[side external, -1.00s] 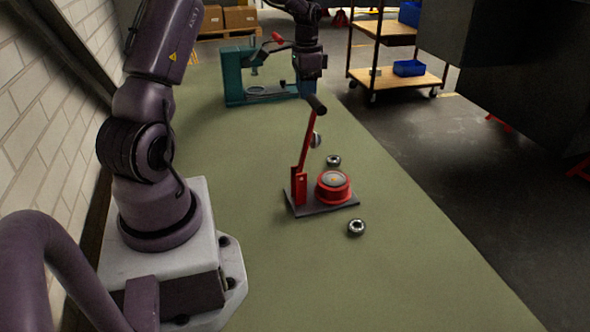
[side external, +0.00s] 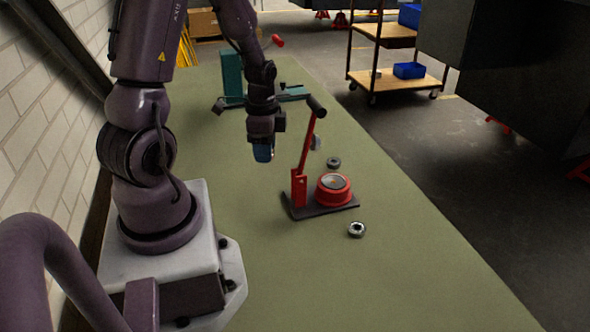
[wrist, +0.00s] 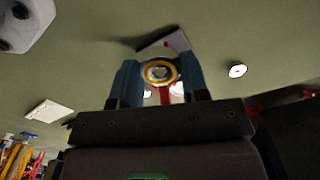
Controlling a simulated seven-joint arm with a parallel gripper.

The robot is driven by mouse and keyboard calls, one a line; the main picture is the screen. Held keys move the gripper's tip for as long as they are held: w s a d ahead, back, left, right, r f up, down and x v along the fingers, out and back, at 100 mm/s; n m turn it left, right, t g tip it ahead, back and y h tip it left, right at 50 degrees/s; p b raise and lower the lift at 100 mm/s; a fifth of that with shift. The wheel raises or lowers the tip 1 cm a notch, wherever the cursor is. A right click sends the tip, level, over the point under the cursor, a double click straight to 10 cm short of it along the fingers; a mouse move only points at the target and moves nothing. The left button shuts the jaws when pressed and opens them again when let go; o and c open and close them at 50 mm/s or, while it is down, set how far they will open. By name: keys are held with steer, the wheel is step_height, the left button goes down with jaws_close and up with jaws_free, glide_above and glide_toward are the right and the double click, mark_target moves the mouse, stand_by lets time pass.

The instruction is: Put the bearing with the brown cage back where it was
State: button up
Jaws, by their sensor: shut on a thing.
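In the wrist view the bearing with the brown cage (wrist: 160,71), a ring with a yellow-brown band, sits between the two blue fingers of my gripper (wrist: 160,80). The gripper is shut on it. In the side view my gripper (side external: 264,153) hangs above the green mat, left of the red lever press (side external: 333,190), apart from it. The held bearing is hard to make out there. Two other bearings lie flat on the mat, one behind the press (side external: 334,162) and one in front of it (side external: 357,229).
The red lever (side external: 309,140) stands up close to the right of my gripper. A grey item (side external: 316,143) shows partly behind it. A teal press (side external: 232,78) stands at the back, partly hidden by my arm. The front mat is clear. A shelf cart (side external: 400,75) stands beyond.

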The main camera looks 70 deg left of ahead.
steer(key=w+a+f, duration=0.4)
steer(key=w+a, duration=0.1)
steer(key=w, duration=0.1)
glide_above(295, 172)
steer(key=f, duration=0.4)
steer(key=shift+s+d+f, duration=0.35)
steer(key=shift+w+a+f, duration=0.15)
steer(key=shift+f, duration=0.05)
steer(key=shift+w+a+f, duration=0.1)
steer(key=shift+f, duration=0.8)
steer(key=shift+w+a+f, duration=0.1)
steer(key=shift+f, duration=0.8)
steer(key=shift+f, duration=0.1)
steer(key=o, duration=0.9)
steer(key=shift+o, duration=0.2)
step_height(295, 172, up, 12)
